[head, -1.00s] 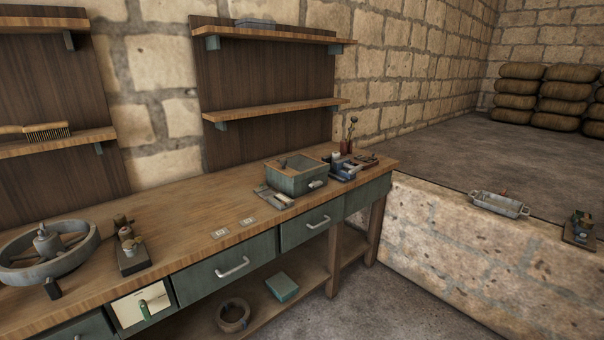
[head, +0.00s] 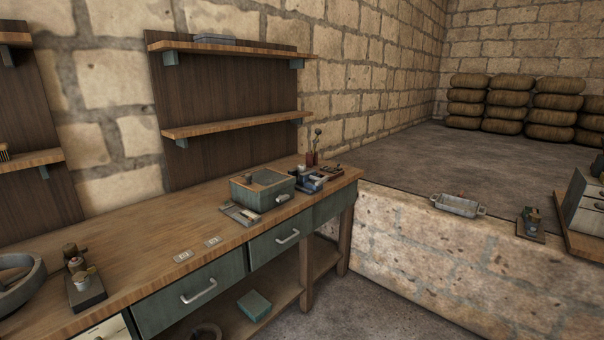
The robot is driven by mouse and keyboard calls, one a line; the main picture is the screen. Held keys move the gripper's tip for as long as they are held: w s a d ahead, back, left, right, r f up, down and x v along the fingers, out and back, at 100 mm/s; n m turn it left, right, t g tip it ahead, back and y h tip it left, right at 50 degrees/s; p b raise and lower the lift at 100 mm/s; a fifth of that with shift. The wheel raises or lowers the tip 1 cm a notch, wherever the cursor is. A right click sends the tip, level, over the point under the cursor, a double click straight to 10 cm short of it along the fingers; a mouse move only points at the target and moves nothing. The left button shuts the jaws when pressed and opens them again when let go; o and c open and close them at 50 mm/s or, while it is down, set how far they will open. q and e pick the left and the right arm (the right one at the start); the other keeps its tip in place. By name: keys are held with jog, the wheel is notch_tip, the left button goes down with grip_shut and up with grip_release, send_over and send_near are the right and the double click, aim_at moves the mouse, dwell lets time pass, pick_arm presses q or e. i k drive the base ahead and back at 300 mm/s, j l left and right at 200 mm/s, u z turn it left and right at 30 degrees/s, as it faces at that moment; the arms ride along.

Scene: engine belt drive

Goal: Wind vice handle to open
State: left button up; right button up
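A small blue and grey device that looks like the vice (head: 309,183) sits at the far right end of the wooden workbench (head: 130,240), just right of a green box. It is small in the head view. I cannot make out its handle or whether its jaws are open. Neither of my grippers is in view.
Drawers with handles (head: 199,291) front the bench. A low stone wall (head: 430,260) to the right carries a metal tray (head: 458,206). Bare floor (head: 335,305) lies between.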

aim_at(320, 180)
jog(key=i+l+z, duration=0.2)
jog(key=i+l, duration=1.2)
